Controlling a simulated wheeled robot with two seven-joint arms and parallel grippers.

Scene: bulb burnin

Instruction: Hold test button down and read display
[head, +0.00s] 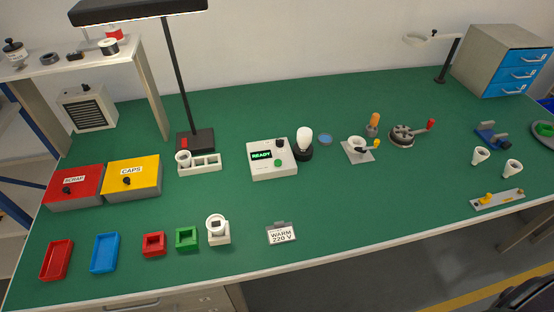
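The white test box (272,160) stands near the middle of the green bench. Its dark display (261,155) shows the word "READY" in green letters. A green round button (278,163) sits on its top face, below a dark knob (280,143). A white bulb (304,137) stands upright in a black socket (304,153) just right of the box. The bulb does not look clearly lit. Neither of my grippers is in view, and nothing touches the button.
A "WARM 220 V" sign (282,235) stands in front. Bench between sign and box is clear.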

